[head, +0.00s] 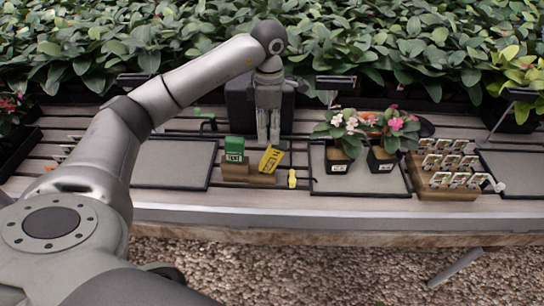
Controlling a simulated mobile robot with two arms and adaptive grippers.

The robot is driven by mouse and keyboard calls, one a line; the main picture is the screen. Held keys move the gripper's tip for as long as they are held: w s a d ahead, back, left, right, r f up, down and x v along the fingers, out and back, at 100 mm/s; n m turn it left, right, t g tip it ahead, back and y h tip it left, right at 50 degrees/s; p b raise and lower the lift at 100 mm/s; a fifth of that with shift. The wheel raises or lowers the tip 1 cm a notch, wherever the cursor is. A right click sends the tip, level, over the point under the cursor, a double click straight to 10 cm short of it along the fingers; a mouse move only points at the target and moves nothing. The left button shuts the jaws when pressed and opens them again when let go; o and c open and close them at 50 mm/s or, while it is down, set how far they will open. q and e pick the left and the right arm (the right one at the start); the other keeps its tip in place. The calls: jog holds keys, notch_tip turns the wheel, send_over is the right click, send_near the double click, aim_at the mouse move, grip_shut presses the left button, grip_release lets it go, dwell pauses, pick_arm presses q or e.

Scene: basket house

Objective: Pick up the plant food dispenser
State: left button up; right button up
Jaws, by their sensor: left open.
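A small yellow item (292,178), which looks like the plant food dispenser, stands on the bench slats just right of a wooden holder (262,178). It is too small to make out fully. A tilted yellow packet (270,159) and a green box (234,150) are in the holder. My left gripper (268,142) points down, open and empty, just above and behind the yellow packet. It is up and to the left of the small yellow item, apart from it. My right gripper is not in view.
Potted flowers (338,155) stand on a grey tray (375,184) to the right. A wooden rack of seed labels (445,190) is further right. An empty grey tray (175,164) lies left. A dark box (240,105) stands behind my gripper, before dense leafy plants.

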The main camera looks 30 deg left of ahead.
aim_at(272, 153)
pick_arm(q)
notch_tip(272, 153, down, 4)
jog(key=shift+r, duration=0.1)
jog(key=f+p, duration=0.1)
jog(key=f, duration=0.1)
jog(key=d+f, duration=0.1)
jog(key=f, duration=0.1)
jog(key=shift+s+f+p, duration=0.1)
jog(key=shift+f+p, duration=0.15)
jog(key=shift+p, duration=0.1)
jog(key=shift+a+f, duration=0.1)
jog(key=shift+f, duration=0.4)
jog(key=c, duration=1.2)
